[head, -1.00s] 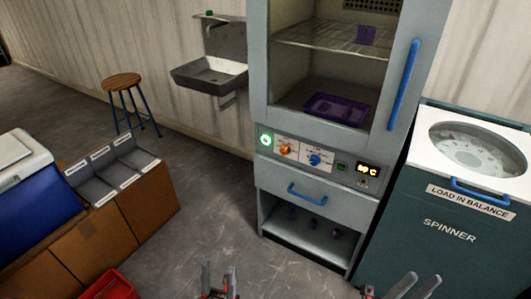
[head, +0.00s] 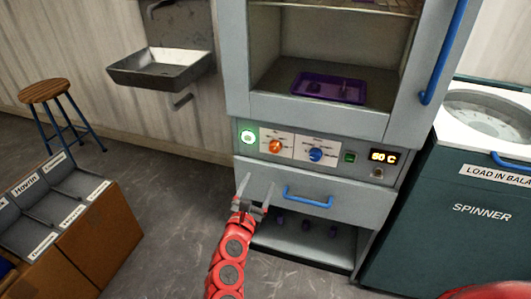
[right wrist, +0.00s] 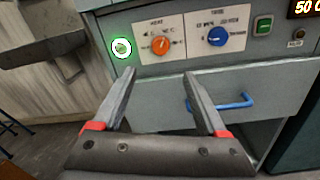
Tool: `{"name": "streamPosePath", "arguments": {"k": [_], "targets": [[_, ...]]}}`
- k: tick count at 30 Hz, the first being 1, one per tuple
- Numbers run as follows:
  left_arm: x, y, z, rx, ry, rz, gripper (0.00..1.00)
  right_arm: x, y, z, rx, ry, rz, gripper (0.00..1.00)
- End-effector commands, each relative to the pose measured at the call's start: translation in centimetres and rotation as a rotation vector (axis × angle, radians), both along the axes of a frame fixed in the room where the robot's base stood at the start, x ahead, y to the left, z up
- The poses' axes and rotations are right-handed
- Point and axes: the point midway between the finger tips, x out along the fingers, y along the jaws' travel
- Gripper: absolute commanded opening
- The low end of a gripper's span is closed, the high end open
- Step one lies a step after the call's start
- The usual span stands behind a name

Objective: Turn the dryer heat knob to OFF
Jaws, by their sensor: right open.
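The dryer's heat knob is an orange dial (head: 275,147) on a white plate at the left of the control panel; it also shows in the right wrist view (right wrist: 161,45). Which mark it points at is too small to read. My right gripper (head: 257,183) is open and empty, below and slightly left of the knob, in front of the drawer. In the right wrist view its fingertips (right wrist: 159,74) point up at the panel, below the orange knob and apart from it. My left gripper is out of view.
Right of the orange knob are a blue timer knob (head: 316,155), a green button (head: 349,157) and a lit temperature display (head: 384,157). A green-lit round indicator (head: 248,137) is to its left. A blue drawer handle (head: 308,196) sticks out below. The spinner (head: 480,210) stands right.

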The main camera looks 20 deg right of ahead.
Motion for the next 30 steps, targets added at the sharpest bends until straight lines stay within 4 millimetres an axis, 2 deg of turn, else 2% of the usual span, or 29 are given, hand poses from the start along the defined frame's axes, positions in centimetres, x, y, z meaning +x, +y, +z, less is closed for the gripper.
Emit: {"name": "streamPosePath", "arguments": {"k": [15,21,30], "targets": [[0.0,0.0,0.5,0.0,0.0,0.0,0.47,10.1,-6.5,0.2,-0.009,0.001,-0.003,0.76],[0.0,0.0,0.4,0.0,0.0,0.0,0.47,12.1,-7.7,0.1,-0.007,0.002,-0.004,0.76],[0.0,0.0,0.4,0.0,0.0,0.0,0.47,12.7,-8.2,0.0,-0.005,0.004,-0.004,0.76]]}}
